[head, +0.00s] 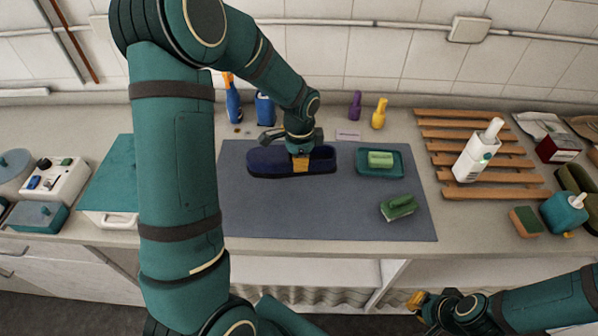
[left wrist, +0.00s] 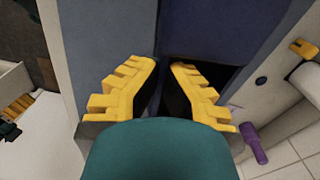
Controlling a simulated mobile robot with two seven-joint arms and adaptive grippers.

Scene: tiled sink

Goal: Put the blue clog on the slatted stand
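The blue clog (head: 265,163) lies lengthwise on the grey-blue mat, its closed toe to the left. My left gripper (head: 300,163) is down at its near side, right of the middle. In the left wrist view the two yellow fingers (left wrist: 164,68) are close together, with the clog's near wall between them; the clog (left wrist: 205,75) is dark navy there. The contact itself is partly hidden. The slatted wooden stand (head: 445,133) is at the right of the counter and holds a white bottle (head: 474,158). My right gripper (head: 418,300) is low at the front right, away from the clog.
The mat (head: 330,215) also bears a teal tray with a green soap bar (head: 380,159) and a green brush (head: 399,207). Blue, purple (head: 355,105) and yellow (head: 379,113) bottles stand along the back. A sponge (head: 525,222) and teal dispenser (head: 564,213) are right of the stand's front.

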